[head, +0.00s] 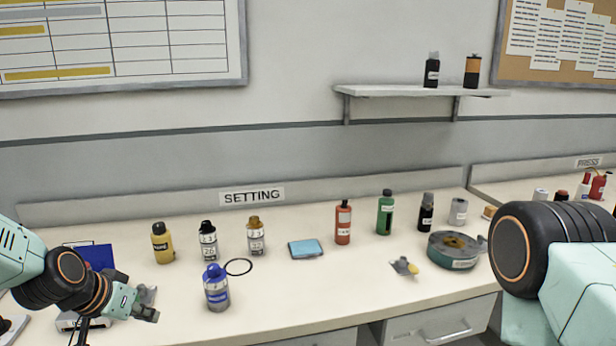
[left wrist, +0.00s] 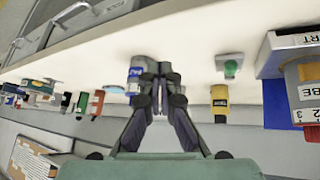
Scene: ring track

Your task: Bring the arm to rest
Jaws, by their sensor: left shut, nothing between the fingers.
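My left gripper (head: 146,303) is at the lower left of the head view, over the front left part of the bench (head: 300,285). In the left wrist view its fingers (left wrist: 158,80) are together, with nothing between them. A blue-capped bottle (head: 216,288) stands to the right of the gripper in the head view, apart from it. In the left wrist view that bottle (left wrist: 137,72) shows partly behind the fingers. A large part of my right arm fills the right edge of the head view. My right gripper is not in view.
Yellow (head: 162,243), red (head: 343,222) and green (head: 385,212) bottles stand on the bench. A blue pad (head: 305,249), a black ring (head: 239,267) and a round grey-green device (head: 453,250) lie there too. A shelf (head: 400,91) hangs on the wall.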

